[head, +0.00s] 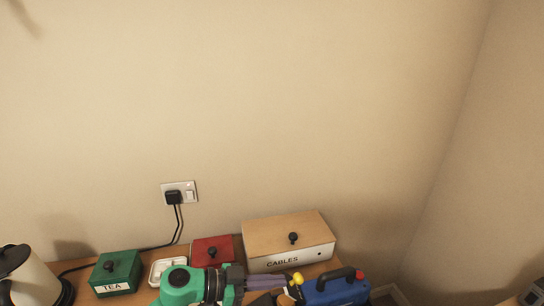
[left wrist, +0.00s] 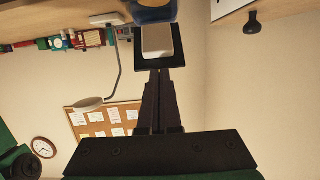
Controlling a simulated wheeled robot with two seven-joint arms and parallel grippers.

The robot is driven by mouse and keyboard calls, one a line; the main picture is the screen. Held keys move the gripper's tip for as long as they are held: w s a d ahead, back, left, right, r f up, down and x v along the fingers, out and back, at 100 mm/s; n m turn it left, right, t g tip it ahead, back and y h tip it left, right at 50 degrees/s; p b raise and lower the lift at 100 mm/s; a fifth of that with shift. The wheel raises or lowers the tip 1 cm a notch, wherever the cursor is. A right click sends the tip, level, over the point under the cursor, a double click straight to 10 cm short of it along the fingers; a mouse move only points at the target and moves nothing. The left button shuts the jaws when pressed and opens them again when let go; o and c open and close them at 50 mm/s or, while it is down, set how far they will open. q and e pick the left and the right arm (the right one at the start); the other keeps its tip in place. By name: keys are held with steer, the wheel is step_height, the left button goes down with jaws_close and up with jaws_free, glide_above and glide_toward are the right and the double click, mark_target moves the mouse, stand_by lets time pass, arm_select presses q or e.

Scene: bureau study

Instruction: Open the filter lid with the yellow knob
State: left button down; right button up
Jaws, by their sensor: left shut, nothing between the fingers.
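The yellow knob (head: 298,278) shows at the bottom of the head view, at the left end of a blue machine (head: 340,292) with a black handle. The filter lid cannot be made out clearly from the knob's surroundings. My left gripper (head: 284,283) points right, its fingertips close to the knob; whether they touch it I cannot tell. In the left wrist view the fingers (left wrist: 160,73) are shut and empty, their tips in front of a black plate with a pale block (left wrist: 157,42). The blue machine (left wrist: 153,13) shows beyond. My right gripper is not in view.
On the desk behind my left arm stand a wooden CABLES box (head: 285,235), a red box (head: 212,250), a white tray (head: 160,268) and a green TEA box (head: 117,272). A kettle (head: 30,280) stands far left. The wall above is clear apart from a socket (head: 180,191).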

mark_target(291, 281)
arm_select(q)
steer(key=d+f, duration=0.1)
steer(key=d, duration=0.1)
steer(key=w+d+f, duration=0.1)
steer(key=d, duration=0.1)
steer(key=shift+d+f, duration=0.1)
steer(key=shift+f, duration=0.25)
steer(key=shift+w+p, duration=0.15)
steer(key=shift+p, duration=0.15)
steer(key=v, duration=0.3)
steer(key=f+p+v, duration=0.1)
steer(key=v, duration=0.2)
steer(key=f+p+v, duration=0.1)
steer(key=v, duration=0.2)
steer(key=shift+s+a+r, duration=0.15)
steer(key=shift+s+a, duration=0.1)
steer(key=shift+a, duration=0.25)
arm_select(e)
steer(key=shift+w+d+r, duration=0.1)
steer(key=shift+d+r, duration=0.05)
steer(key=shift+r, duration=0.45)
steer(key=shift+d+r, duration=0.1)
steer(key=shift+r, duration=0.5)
arm_select(q)
steer(key=shift+d, duration=0.1)
